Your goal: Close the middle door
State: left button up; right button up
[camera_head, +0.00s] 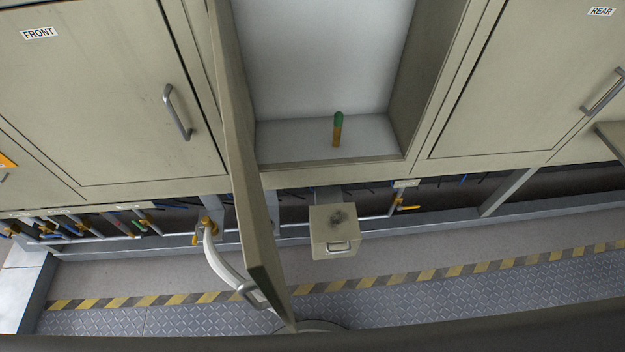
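The middle door (247,185) stands open, swung out toward me from the left side of the middle compartment. I see it nearly edge-on, as a long narrow beige panel. Its grey metal handle (251,294) is on its left-facing side near the lower, near end. The middle compartment (318,55) is open, with pale inner walls. A green-topped object with an orange-yellow lower part (338,129) stands upright on its floor. Neither of my grippers shows in this view.
The front door (95,90) at left and rear door (530,80) at right look shut. A small beige box with a handle (335,232) sits below the compartment. A white curved hose-like piece (222,262) passes left of the open door. Striped floor edging (420,277) runs across.

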aim_at(262, 259)
jog(key=z, duration=0.55)
jog(key=k, duration=0.8)
jog(key=u, duration=0.6)
jog(key=i, duration=0.5)
jog(key=z, duration=0.95)
jog(key=k, duration=1.05)
jog(key=u, duration=0.85)
